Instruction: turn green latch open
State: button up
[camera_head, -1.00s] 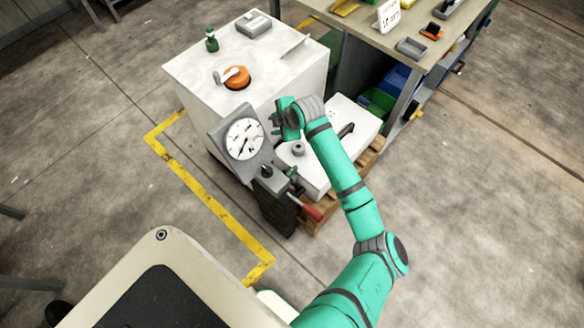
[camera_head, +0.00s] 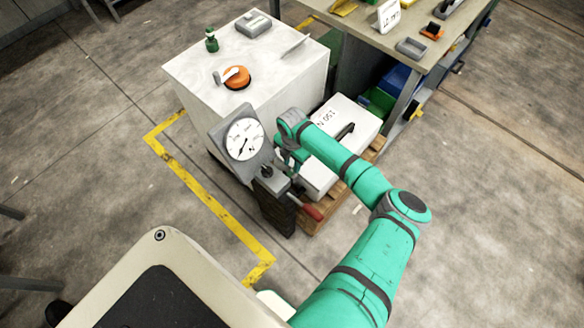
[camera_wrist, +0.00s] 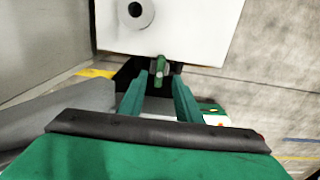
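The green latch (camera_wrist: 160,65) shows in the wrist view as a small upright piece with a pale end, against the near edge of a white box (camera_wrist: 185,30). My gripper (camera_wrist: 161,82) is open, its two green fingers spread to either side of the line to the latch. The latch appears at or just beyond the fingertips; I cannot tell whether they touch it. In the head view my gripper (camera_head: 290,157) is low beside the grey dial gauge (camera_head: 244,139), and it largely hides the latch.
A red-handled lever (camera_head: 312,212) sticks out just in front of my gripper. The white box (camera_head: 343,113) lies on a wooden pallet (camera_head: 338,206). The floor at right is clear.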

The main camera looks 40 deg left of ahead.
aim_at(292, 171)
notch_tip(292, 171, down, 3)
jog(key=shift+r, duration=0.2)
jog(key=shift+s+a+f, duration=0.1)
jog(key=shift+a+f, duration=0.05)
jog(key=shift+f, duration=0.6)
grip_shut()
